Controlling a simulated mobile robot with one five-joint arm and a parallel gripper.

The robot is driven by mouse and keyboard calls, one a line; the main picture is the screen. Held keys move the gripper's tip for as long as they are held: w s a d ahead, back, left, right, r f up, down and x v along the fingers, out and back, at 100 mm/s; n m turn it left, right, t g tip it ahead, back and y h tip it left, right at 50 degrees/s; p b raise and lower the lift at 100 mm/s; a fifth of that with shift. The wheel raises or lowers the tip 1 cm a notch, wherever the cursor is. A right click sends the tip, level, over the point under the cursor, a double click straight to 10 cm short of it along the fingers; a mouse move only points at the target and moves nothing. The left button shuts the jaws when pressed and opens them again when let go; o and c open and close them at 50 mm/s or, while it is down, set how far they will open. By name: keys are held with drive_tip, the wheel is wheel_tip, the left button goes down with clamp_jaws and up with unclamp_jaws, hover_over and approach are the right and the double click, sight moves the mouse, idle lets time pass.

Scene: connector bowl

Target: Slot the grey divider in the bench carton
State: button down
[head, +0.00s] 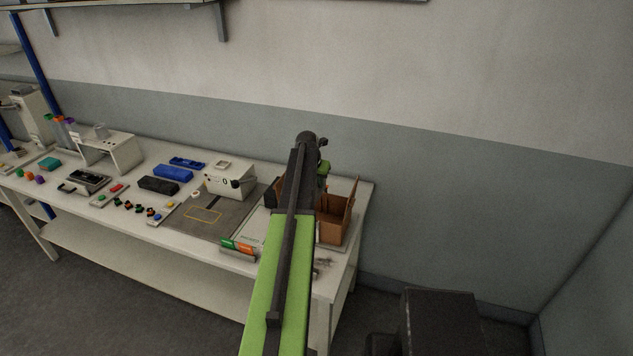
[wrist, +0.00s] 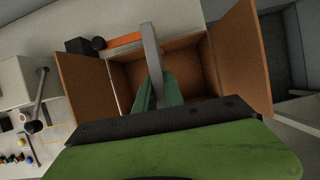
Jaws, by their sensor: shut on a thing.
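The brown carton (head: 333,231) stands open at the right end of the bench. In the wrist view the carton (wrist: 190,62) lies below my gripper, with flaps spread left and right. My gripper (wrist: 158,78) is shut on the grey divider (wrist: 151,48), which shows as a narrow upright strip between the green fingers. The divider is over the carton's opening; its lower end is hidden, so I cannot tell how deep it reaches. In the head view my arm hides the divider and the fingertips.
A white box-shaped device (head: 230,180) and a grey mat (head: 203,216) are left of the carton. Orange and green blocks (head: 237,247) lie at the front edge. Blue trays (head: 173,173) and small coloured parts are farther left. A wall stands behind the bench.

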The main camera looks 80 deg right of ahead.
sight(318, 195)
drive_tip(key=shift+w+d, duration=0.1)
drive_tip(key=shift+d, duration=0.35)
drive_tip(key=shift+a, duration=0.15)
wheel_tip(318, 195, down, 5)
drive_tip(key=b, duration=0.5)
drive_tip(key=shift+f+b, duration=0.9)
drive_tip(key=shift+b, duration=0.05)
idle(0.5)
drive_tip(key=shift+f+b, duration=4.05)
drive_tip(key=c, duration=1.3)
unclamp_jaws()
drive_tip(key=shift+c, duration=0.2)
